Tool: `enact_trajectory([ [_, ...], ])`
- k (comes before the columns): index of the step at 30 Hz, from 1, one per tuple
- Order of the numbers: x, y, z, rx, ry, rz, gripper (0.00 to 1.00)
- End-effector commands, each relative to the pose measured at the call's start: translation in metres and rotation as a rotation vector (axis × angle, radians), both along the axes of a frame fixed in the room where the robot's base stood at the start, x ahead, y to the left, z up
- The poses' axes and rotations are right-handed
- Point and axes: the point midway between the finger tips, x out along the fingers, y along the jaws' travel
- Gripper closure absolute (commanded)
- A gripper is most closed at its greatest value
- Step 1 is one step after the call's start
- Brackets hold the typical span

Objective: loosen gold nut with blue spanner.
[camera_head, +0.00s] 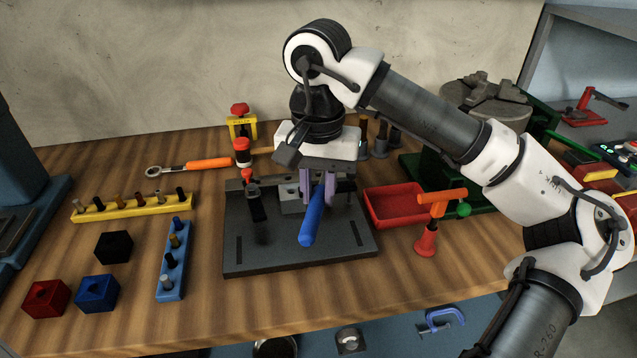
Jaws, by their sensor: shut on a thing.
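The blue spanner (312,222) shows as a thick blue handle pointing down and toward the camera. My gripper (318,188) has purple fingers and is shut on the blue spanner, above the dark grey fixture plate (290,258). The spanner's jaw end is hidden behind the fingers and the gripper body. A grey block (290,200) stands on the plate just left of the gripper. I cannot make out the gold nut, and I cannot tell whether the spanner touches anything.
A red-handled clamp (252,190) stands on the plate's left. A red tray (395,206) and an orange-handled tool on a red stand (428,225) are to the right. An orange-handled ratchet (208,163), yellow rack (135,206), blue rack (174,262) and several cubes (97,291) lie left.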

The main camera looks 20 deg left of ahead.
Motion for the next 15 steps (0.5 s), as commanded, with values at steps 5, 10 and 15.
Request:
enact_trajectory([
  [5,0.0001,0.0001,-0.0134,0.001,0.0,-0.001,1.0],
  [10,0.0001,0.0001,-0.0149,0.002,-0.001,-0.002,1.0],
  [15,0.0,0.0002,-0.0146,0.002,-0.001,-0.002,1.0],
])
